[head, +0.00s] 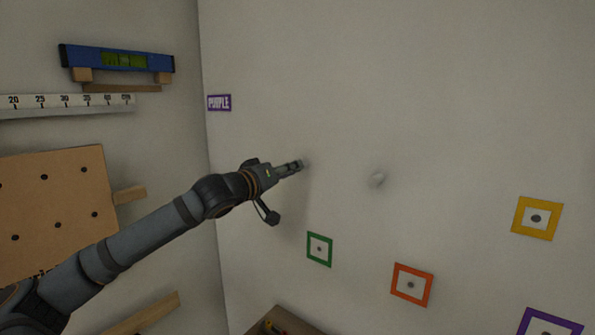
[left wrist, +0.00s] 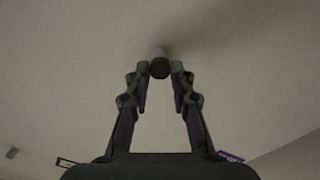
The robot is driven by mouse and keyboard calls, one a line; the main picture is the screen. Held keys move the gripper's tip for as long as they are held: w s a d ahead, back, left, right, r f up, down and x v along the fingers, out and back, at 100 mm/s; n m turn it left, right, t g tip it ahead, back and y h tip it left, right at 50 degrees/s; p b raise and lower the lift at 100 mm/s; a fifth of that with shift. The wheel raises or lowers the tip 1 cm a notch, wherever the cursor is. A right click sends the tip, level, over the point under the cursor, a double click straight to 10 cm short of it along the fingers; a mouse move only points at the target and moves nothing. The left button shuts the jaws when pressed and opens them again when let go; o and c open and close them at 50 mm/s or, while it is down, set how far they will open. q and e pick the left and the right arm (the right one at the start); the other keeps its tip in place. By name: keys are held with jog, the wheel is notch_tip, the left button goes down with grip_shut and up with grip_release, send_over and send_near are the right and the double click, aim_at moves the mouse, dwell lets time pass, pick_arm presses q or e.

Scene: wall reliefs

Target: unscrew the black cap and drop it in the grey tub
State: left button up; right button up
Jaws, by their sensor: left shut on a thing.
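My left gripper (head: 293,167) reaches in from the left to the pale wall. It is shut on the black cap (left wrist: 160,68), which shows as a dark round disc between the fingertips in the left wrist view. A pale stub (left wrist: 162,52) shows just behind the cap at the wall. In the head view the fingers mostly hide the cap. I cannot tell whether the cap still sits on its thread. The grey tub cannot be made out in either view. My right gripper is not in view.
A pale knob (head: 377,179) stands out from the wall right of the gripper. Green (head: 310,255), orange (head: 397,291) and yellow (head: 517,219) square frames lie lower on it. A purple sign (head: 219,103) is near the corner. A brown box edge (head: 290,316) shows at the bottom.

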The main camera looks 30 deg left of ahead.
pick_arm(q)
jog(key=n+b, duration=0.5)
jog(key=n, duration=0.5)
jog(key=n+b, duration=0.3)
jog(key=n, duration=0.2)
jog(key=shift+s+n, duration=0.1)
jog(key=shift+n, duration=0.2)
jog(key=o, duration=0.7)
jog(key=shift+c, duration=0.2)
